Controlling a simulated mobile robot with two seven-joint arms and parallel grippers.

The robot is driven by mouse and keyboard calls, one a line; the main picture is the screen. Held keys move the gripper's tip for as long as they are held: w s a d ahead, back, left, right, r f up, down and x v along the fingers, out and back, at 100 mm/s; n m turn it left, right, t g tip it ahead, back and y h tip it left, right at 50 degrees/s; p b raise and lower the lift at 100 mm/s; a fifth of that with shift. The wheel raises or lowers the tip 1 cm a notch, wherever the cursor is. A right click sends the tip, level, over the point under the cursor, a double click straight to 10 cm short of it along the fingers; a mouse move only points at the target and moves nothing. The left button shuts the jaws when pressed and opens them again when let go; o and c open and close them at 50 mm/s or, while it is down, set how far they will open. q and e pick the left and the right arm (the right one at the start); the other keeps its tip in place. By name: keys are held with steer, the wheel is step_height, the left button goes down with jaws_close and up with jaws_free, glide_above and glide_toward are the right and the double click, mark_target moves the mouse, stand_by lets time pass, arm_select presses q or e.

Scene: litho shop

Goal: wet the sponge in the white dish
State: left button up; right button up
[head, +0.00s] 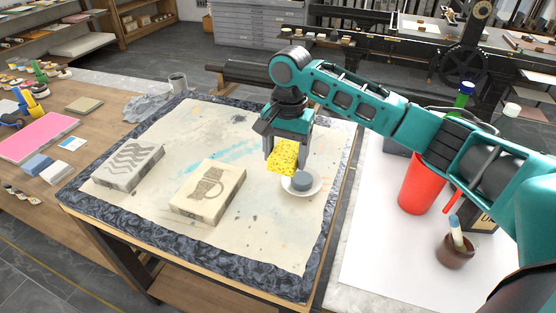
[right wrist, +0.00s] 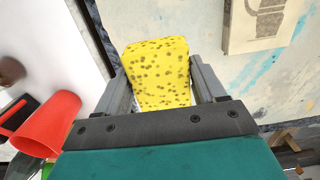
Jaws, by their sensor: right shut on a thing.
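A yellow, dark-speckled sponge (head: 283,157) is in my right gripper (head: 287,150), which is shut on it. It also shows between the two fingers in the right wrist view (right wrist: 158,75). The small white dish (head: 316,188) stands on the stained cloth of the table, just below and right of the sponge in the head view. In the wrist view the sponge hides most of the dish. My left gripper is not in view.
Two litho stones lie on the cloth: one with a mug drawing (head: 208,190), one with wavy lines (head: 128,166). To the right, a red cup (head: 416,186) and a brown pot (head: 455,253) stand on a white surface. The cloth's front is clear.

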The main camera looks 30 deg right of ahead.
glide_toward(302, 179)
steer(key=shift+s+a+f, duration=0.1)
steer(key=shift+a+f, duration=0.1)
steer(key=shift+f, duration=0.45)
step_height(302, 179, down, 3)
steer(key=shift+r, duration=0.1)
steer(key=f+b, duration=0.1)
steer(key=b, duration=0.1)
steer(key=shift+f+b, duration=0.25)
steer(key=shift+b, duration=0.05)
steer(key=shift+f, duration=0.1)
steer(key=shift+f, duration=0.1)
steer(key=shift+f, duration=0.3)
stand_by(0.5)
steer(key=shift+f, duration=0.1)
stand_by(0.4)
